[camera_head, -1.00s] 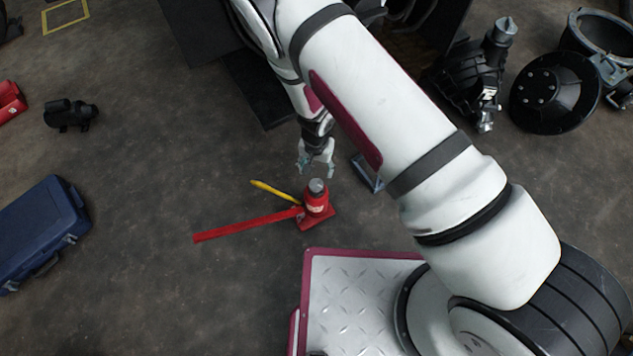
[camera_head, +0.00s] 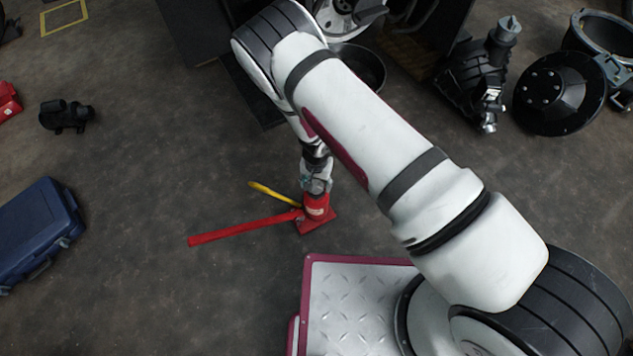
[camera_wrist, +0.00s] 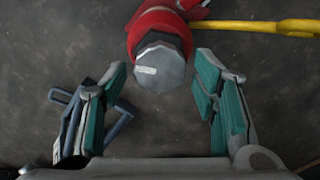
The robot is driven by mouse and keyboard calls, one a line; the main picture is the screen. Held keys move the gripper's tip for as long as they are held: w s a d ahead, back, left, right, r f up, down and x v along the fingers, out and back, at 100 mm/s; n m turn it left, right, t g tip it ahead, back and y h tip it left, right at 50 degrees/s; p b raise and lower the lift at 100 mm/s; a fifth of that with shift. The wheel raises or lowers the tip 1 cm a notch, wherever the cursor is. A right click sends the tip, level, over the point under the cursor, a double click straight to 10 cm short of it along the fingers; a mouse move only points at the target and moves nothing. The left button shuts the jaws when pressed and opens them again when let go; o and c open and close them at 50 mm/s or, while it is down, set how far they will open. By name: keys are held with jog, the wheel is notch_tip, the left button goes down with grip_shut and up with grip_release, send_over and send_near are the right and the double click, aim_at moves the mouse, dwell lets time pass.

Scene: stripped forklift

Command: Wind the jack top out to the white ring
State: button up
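The red bottle jack (camera_head: 317,212) stands upright on the floor, with its long red handle (camera_head: 240,229) reaching to the left. In the wrist view its grey faceted top (camera_wrist: 160,62) faces me, with a pale mark on it, above the red body (camera_wrist: 160,20). My gripper (camera_head: 316,186) is over the jack top in the head view and hides it there. In the wrist view my gripper (camera_wrist: 162,88) is open, with one teal-padded finger to each side of the top and a gap on both sides. I cannot make out a white ring.
A yellow bar (camera_head: 272,193) lies beside the jack and also shows in the wrist view (camera_wrist: 270,27). A grey-blue frame (camera_wrist: 122,118) lies behind the left finger. My base plate is close in front of the jack. The floor to the left is clear up to a blue case (camera_head: 40,232).

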jog(key=c, duration=0.8)
jog(key=shift+n, duration=0.4)
